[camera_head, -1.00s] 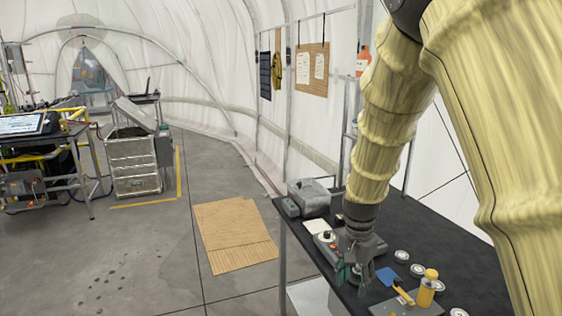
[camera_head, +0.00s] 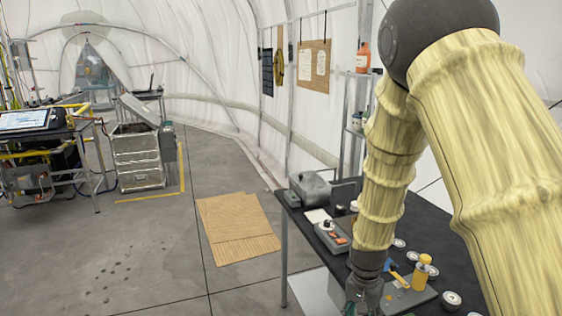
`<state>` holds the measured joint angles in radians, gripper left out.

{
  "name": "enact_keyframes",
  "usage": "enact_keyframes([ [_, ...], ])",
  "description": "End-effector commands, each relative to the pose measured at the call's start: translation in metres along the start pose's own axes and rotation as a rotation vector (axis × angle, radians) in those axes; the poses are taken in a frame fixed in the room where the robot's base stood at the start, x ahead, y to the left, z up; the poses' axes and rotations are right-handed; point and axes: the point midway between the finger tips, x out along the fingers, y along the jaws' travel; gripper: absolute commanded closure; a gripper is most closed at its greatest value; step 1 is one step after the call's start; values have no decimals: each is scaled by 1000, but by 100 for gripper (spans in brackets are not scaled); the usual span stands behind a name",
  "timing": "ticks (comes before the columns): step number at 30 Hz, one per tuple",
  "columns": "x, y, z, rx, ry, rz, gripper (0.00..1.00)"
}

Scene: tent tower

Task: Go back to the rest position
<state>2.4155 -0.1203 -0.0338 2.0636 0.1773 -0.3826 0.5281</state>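My gripper (camera_head: 362,301) hangs at the bottom edge of the head view, at the end of my yellow-sleeved arm. It is over or just beside the near left part of the black table (camera_head: 461,267). Its fingers are mostly cut off by the picture's edge, so whether they are open, shut or holding something cannot be seen.
On the table are a grey case (camera_head: 311,187), a grey box with red parts (camera_head: 331,234), a yellow bottle (camera_head: 422,272), a blue-headed brush (camera_head: 396,277) and several round tins (camera_head: 451,300). Cardboard (camera_head: 238,228) lies on the floor.

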Motion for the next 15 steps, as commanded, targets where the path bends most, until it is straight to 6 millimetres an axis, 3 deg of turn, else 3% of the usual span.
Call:
enact_keyframes([
  [6,87,34,35,-115,-4,10,53],
  [15,186,90,104,-297,-1,2,53],
])
